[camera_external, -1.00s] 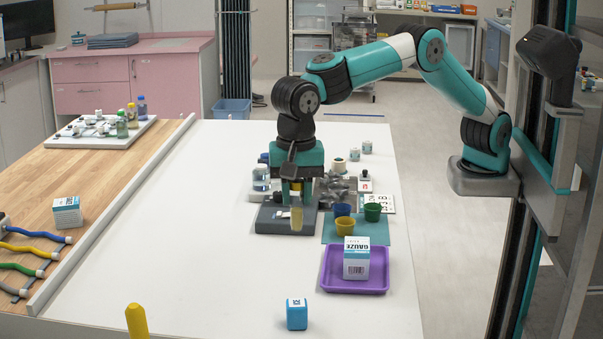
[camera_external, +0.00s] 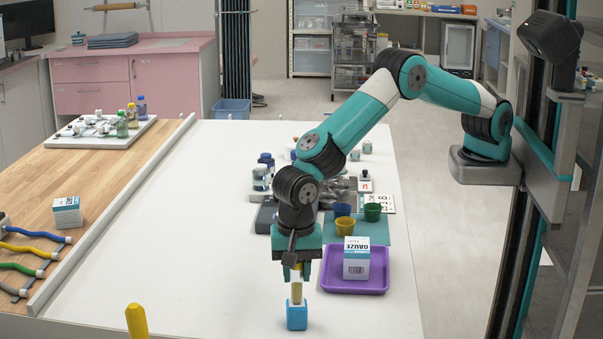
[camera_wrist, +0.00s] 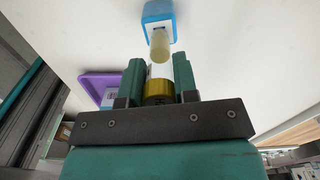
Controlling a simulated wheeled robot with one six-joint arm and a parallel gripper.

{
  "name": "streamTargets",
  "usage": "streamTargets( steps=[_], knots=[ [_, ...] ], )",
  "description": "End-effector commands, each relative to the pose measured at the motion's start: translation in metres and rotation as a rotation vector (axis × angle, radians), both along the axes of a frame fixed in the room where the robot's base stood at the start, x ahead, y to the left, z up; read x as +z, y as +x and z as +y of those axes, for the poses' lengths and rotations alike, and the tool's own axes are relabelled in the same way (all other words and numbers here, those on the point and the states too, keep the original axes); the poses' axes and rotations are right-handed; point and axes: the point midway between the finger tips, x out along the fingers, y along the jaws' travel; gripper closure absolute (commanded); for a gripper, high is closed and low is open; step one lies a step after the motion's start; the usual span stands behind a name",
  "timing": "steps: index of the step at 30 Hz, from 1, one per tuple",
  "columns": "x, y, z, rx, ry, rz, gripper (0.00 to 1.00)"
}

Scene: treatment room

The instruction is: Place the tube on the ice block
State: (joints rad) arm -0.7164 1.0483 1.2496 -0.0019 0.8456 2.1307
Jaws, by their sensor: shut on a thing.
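My gripper (camera_external: 297,272) is shut on the tube (camera_external: 297,292), a pale yellow tube with a white label and a gold cap. The tube hangs upright, cap up, over the blue ice block (camera_external: 297,317) near the front of the white table. In the wrist view the tube (camera_wrist: 160,48) sits between the two green fingers of my gripper (camera_wrist: 160,78), and its lower end overlaps the white top of the ice block (camera_wrist: 157,12). I cannot tell whether the tube touches the block.
A purple tray (camera_external: 340,286) holding a gauze box (camera_external: 356,258) lies right of my gripper. Blue, yellow and green cups stand behind it on a teal mat (camera_external: 372,234). A yellow marker-like object (camera_external: 136,320) stands at the front left. The table's middle left is clear.

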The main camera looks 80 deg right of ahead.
Motion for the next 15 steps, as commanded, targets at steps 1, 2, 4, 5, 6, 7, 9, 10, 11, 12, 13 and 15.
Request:
streamTargets(
  steps=[1, 2, 4, 5, 6, 7, 9, 10, 11, 12, 13, 15],
  knots=[
    [0.0007, 0.0004, 0.0003, 0.0, 0.001, -0.001, 0.95],
    [0.0006, 0.0003, 0.0002, 0.0, 0.001, -0.001, 0.95],
    [0.0005, 0.0003, 0.0001, 0.0, 0.0, -0.001, 0.95],
    [0.0001, 0.0002, 0.0001, 0.0, 0.0, -0.001, 0.95],
    [-0.0012, 0.0002, 0.0001, 0.0, 0.0, 0.0, 0.95],
    [-0.0024, 0.0002, 0.0001, 0.0, 0.0, 0.0, 0.95],
    [-0.0029, 0.0002, 0.0002, 0.0, 0.0, -0.001, 0.68],
    [-0.0025, 0.0003, 0.0001, 0.0, 0.0, -0.001, 0.61],
    [-0.0024, 0.0002, 0.0001, 0.0, 0.0, 0.0, 0.54],
    [-0.0024, 0.0002, 0.0001, 0.0, 0.0, 0.0, 0.47],
    [-0.0024, 0.0002, 0.0001, 0.0, 0.0, 0.0, 0.47],
    [-0.0023, 0.0002, 0.0001, 0.0, 0.0, 0.0, 0.47]
  ],
)
